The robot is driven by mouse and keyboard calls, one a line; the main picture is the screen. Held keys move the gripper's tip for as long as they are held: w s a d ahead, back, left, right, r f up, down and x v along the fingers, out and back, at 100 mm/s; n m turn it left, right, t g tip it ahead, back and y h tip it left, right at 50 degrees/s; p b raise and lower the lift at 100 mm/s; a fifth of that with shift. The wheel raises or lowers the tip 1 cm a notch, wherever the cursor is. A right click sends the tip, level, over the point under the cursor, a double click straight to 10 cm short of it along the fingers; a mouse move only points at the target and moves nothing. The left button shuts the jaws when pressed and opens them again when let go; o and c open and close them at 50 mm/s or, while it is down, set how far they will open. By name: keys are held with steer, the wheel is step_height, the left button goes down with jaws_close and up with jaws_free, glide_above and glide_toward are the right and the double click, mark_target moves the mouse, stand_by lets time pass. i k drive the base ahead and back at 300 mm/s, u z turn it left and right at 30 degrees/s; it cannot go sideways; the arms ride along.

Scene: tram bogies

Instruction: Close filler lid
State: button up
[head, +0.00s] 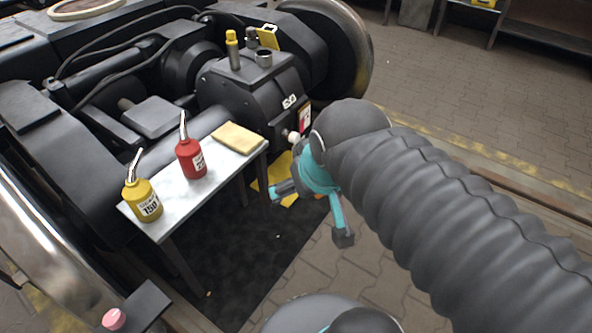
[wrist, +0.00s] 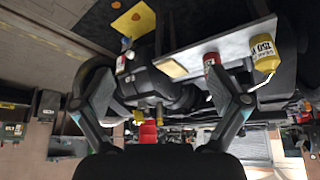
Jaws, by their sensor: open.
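The gearbox (head: 255,88) has a short round filler neck (head: 264,58) on top. A yellow-faced flap, seemingly the filler lid (head: 267,37), stands raised behind the neck, so the neck looks uncovered. A yellow-capped post (head: 232,48) stands to its left. My gripper (head: 310,212) is open and empty in the head view, lower than the gearbox top and to its front right, apart from it. The wrist view is upside down; there my open gripper (wrist: 158,82) has its fingers spread either side of the gearbox (wrist: 148,84). The lid is too small to make out surely there.
A bench (head: 160,222) in front of the gearbox holds a red oil can (head: 190,160), a yellow oil can (head: 143,202) and a folded yellow cloth (head: 238,138). A wheel (head: 350,55) stands behind the gearbox. Paved floor (head: 470,125) is clear at the right.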

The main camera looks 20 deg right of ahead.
mark_target(268, 39)
steer(key=z, duration=1.85)
steer(key=i, duration=3.2)
steer(key=u, duration=3.25)
steer(key=k, duration=0.45)
steer(key=z, duration=0.2)
